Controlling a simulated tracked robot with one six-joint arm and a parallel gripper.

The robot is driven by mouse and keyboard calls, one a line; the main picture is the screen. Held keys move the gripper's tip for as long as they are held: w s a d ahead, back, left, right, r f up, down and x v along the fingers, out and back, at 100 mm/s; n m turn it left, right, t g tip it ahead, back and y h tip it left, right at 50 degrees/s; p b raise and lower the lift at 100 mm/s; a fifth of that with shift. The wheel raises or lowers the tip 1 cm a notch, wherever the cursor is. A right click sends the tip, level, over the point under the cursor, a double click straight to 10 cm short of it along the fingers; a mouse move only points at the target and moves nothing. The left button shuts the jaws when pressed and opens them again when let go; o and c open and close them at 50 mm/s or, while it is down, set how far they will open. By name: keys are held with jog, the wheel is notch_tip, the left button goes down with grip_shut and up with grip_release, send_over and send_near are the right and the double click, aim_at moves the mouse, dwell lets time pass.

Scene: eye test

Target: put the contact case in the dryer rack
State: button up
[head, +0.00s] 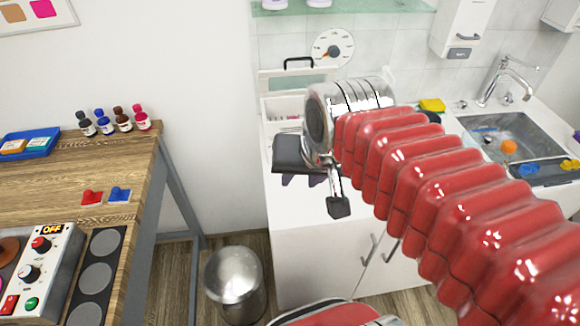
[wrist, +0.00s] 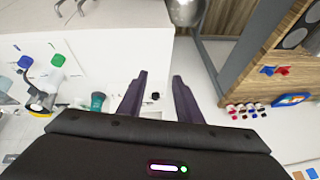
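My gripper (head: 303,181) hangs over the white counter in the head view, its dark purple fingers pointing down. My red arm hides that part of the counter in the head view. I cannot clearly make out a dryer rack.
A teal item (wrist: 97,101) and a small black item (wrist: 155,96) are near the fingers. The wooden table (head: 60,178) at left holds a control box (head: 45,268) and small bottles (head: 123,119). A metal bin (head: 235,278) stands on the floor. A sink (head: 497,128) is at right.

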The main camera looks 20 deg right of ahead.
jog(key=s+n, duration=0.1)
jog(key=s+f+n, duration=0.1)
jog(key=s+n, duration=0.1)
jog(key=shift+s+a+f+n, duration=0.3)
jog(key=shift+s+f, duration=0.05)
jog(key=shift+f, duration=0.05)
jog(key=shift+c, duration=0.3)
dwell(0.7)
